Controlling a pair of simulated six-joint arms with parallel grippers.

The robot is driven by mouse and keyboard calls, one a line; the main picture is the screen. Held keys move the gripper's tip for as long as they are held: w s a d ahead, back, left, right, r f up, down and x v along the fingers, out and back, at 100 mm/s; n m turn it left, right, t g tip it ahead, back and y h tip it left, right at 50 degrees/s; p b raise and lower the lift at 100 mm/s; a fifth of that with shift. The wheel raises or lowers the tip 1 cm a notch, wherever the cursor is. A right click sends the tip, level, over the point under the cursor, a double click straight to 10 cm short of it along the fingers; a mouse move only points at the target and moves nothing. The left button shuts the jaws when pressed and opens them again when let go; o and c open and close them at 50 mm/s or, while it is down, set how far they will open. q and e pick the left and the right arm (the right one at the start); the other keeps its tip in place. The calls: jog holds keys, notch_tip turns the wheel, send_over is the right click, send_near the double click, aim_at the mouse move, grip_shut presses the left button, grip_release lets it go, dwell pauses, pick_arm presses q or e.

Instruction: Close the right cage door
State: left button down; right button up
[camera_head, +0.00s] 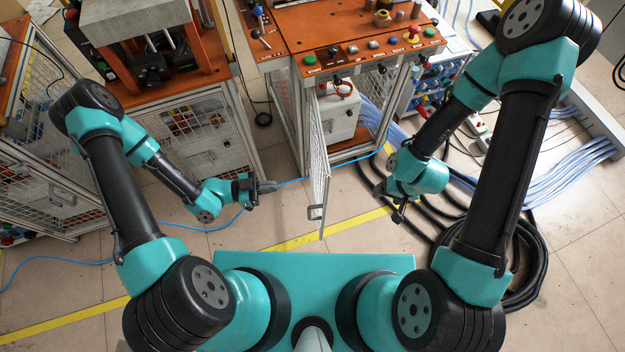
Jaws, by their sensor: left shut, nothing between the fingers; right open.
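The right cage door (319,160) is a narrow mesh panel in a pale metal frame. It stands open, swung out toward me from the left side of the cabinet opening under the orange control panel (345,42). Its grey handle (316,212) is near the free end. My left gripper (270,186) is shut and empty, to the left of the door and apart from it. My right gripper (390,202) is open and empty, to the right of the door and apart from it. Its fingertips are small and dark against the cables.
A white unit (338,112) sits inside the open cabinet. Black hoses (515,260) coil on the floor at right, with blue cables (560,175) beyond. Another cage (205,130) stands at left. Yellow tape (300,240) crosses the fairly clear floor before the door.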

pick_arm(q)
jog(key=w+d, duration=0.2)
jog(key=d, duration=1.1)
jog(key=shift+w+d, duration=0.15)
jog(key=shift+d, duration=0.25)
jog(key=shift+d, duration=0.1)
dwell(0.4)
